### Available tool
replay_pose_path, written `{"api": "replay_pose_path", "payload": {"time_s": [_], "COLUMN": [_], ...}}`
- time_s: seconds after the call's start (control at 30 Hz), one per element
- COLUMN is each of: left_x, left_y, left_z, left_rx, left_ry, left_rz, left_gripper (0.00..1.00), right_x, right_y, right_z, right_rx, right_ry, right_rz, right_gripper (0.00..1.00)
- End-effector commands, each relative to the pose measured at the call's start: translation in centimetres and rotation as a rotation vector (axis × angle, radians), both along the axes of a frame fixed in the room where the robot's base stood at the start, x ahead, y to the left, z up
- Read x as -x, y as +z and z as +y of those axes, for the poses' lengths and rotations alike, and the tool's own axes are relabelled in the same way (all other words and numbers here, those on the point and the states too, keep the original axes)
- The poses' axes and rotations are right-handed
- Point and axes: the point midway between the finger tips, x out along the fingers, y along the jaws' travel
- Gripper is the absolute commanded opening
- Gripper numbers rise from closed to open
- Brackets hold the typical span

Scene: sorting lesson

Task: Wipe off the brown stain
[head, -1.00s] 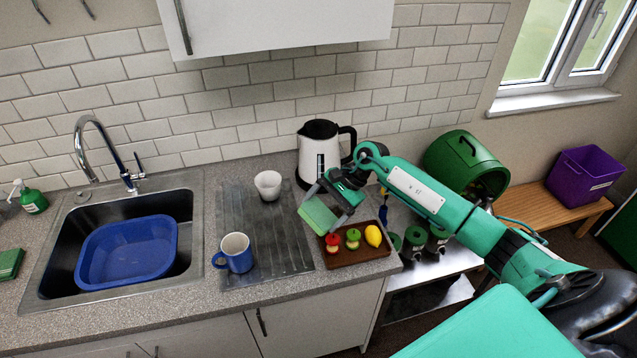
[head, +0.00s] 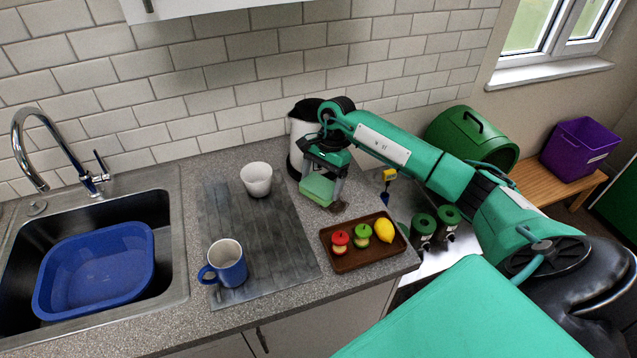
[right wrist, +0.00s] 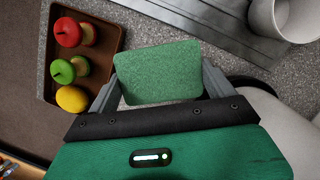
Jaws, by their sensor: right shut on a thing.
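My right gripper (head: 321,194) is shut on a green sponge (head: 317,188), held between its two fingers in front of the kettle. The sponge also shows in the right wrist view (right wrist: 158,70), with grey counter around it. It is low over the counter between the drying mat and the brown tray; I cannot tell whether it touches the surface. My left gripper is not in view.
A brown tray (head: 345,267) with toy fruit stands just right of the sponge. A white and black kettle (head: 298,150) is behind the gripper. A white cup (head: 257,180) and a blue mug (head: 229,265) stand on the drying mat (head: 270,235). A blue basin (head: 95,275) sits in the sink.

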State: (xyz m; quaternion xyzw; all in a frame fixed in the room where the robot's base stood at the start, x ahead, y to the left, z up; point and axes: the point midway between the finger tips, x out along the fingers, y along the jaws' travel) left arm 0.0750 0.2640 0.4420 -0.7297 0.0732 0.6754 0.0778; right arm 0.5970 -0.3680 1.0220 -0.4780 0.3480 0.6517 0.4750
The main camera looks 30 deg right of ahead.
Motion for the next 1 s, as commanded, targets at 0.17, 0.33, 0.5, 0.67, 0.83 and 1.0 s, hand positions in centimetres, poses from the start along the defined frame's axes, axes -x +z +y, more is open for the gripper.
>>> {"api": "replay_pose_path", "payload": {"time_s": [0.17, 0.33, 0.5, 0.67, 0.83, 1.0], "left_x": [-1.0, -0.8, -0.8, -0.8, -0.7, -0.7], "left_y": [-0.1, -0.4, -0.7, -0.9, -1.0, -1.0], "left_z": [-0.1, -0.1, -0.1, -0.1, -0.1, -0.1], "left_rx": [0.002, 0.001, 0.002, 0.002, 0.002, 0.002], "left_ry": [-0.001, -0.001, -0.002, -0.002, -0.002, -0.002], "left_rz": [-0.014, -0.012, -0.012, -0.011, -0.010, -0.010], "left_gripper": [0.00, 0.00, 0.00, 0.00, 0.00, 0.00], "right_x": [0.1, 0.1, 0.1, 0.1, 0.1, 0.1], "right_y": [-1.0, -2.6, -4.4, -5.6, -5.9, -5.9], "right_z": [0.0, 0.0, 0.1, 0.0, 0.0, 0.0], "right_rx": [-0.001, -0.001, -0.001, -0.001, 0.000, 0.000], "right_ry": [0.000, 0.001, 0.000, 0.000, 0.000, 0.000], "right_rz": [0.003, 0.003, 0.003, 0.001, 0.000, 0.001], "right_gripper": [0.67, 0.67, 0.67, 0.67, 0.67, 0.67]}}
